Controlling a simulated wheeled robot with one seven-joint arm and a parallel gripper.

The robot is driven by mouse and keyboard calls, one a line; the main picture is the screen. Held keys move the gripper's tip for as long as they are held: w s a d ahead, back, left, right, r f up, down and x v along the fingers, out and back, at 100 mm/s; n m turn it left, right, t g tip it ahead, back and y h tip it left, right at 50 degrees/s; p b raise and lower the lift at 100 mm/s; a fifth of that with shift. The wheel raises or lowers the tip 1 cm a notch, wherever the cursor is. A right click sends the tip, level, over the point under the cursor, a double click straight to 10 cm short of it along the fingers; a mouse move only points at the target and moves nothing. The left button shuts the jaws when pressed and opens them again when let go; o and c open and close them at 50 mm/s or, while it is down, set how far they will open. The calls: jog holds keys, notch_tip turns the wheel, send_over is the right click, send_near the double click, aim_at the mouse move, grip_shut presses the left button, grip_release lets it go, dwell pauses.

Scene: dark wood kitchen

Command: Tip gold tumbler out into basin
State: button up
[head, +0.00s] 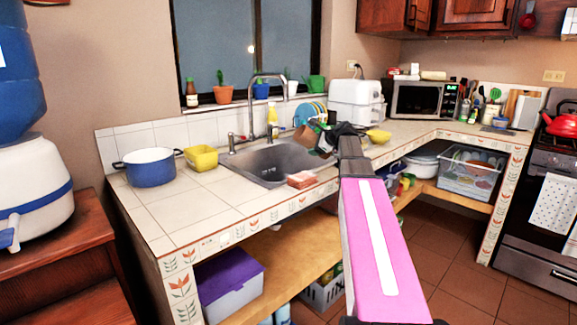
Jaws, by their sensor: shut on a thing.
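My gripper (322,141) is shut on the gold tumbler (306,136), a small tan-brown cup seen at the far end of my arm. The tumbler is over the back right part of the basin and looks tilted, but it is too small to tell how far or what is inside. The basin (268,168) is a grey metal sink set in the tiled counter, left of my arm. My gripper and arm hide part of its right side.
A tall faucet (252,100) stands behind the basin, with a yellow bottle (272,117) beside it. Coloured plates (311,111) stand behind the tumbler. A stack of reddish sponges (302,180) lies at the basin's front edge. A blue pot (150,167) and yellow bowl (201,158) stand left.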

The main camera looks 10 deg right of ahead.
jog(key=shift+a+m+y, duration=0.15)
jog(key=shift+m+y, duration=0.15)
jog(key=shift+y, duration=0.1)
jog(key=shift+f+m+y, duration=0.4)
jog(key=shift+f+y, duration=0.1)
jog(key=shift+f, duration=0.2)
jog(key=shift+d+m+t+y, duration=0.3)
jog(key=shift+m+y, duration=0.1)
jog(key=shift+m, duration=0.1)
jog(key=r, duration=0.1)
jog(key=r+m+y, duration=0.1)
jog(key=r+m+t+y, duration=0.1)
jog(key=shift+w+d+r+b, duration=0.1)
jog(key=shift+d+r+b, duration=0.2)
jog(key=shift+d+r, duration=0.05)
jog(key=shift+d+r+m+t+y, duration=0.1)
jog(key=shift+r+m+t+y, duration=0.2)
jog(key=shift+m, duration=0.25)
jog(key=shift+r+m+t+y, duration=0.2)
jog(key=shift+m+y, duration=0.1)
jog(key=shift+m, duration=0.25)
